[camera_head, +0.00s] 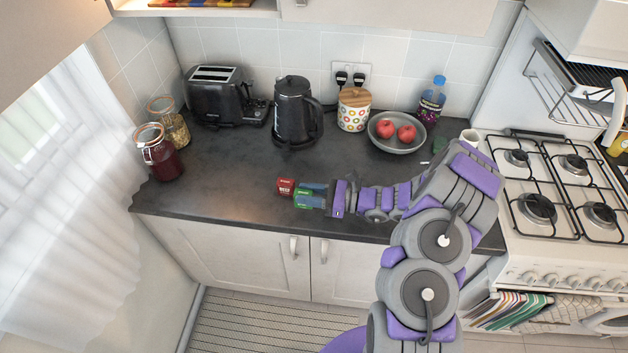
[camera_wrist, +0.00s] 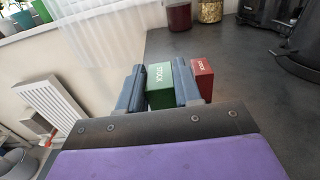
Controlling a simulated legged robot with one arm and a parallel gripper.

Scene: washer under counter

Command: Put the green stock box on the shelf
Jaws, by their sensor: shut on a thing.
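The green stock box (camera_head: 303,198) is between the fingers of my gripper (camera_head: 312,196), near the front edge of the dark counter. In the wrist view the green box (camera_wrist: 159,85) has white lettering, and the two grey-blue fingers of my gripper (camera_wrist: 160,90) are shut on its sides. A red stock box (camera_head: 286,187) stands close beside it on the counter; in the wrist view the red box (camera_wrist: 203,78) is just right of the right finger. I cannot tell whether the green box touches the counter. An open shelf (camera_head: 205,10) shows only partly at the top of the head view.
On the counter (camera_head: 215,180) stand two jars (camera_head: 160,152), a toaster (camera_head: 217,97), a kettle (camera_head: 297,111), a patterned canister (camera_head: 354,109), a fruit bowl (camera_head: 397,145) and a bottle (camera_head: 432,98). A gas stove (camera_head: 555,190) is at right. The counter's middle is clear.

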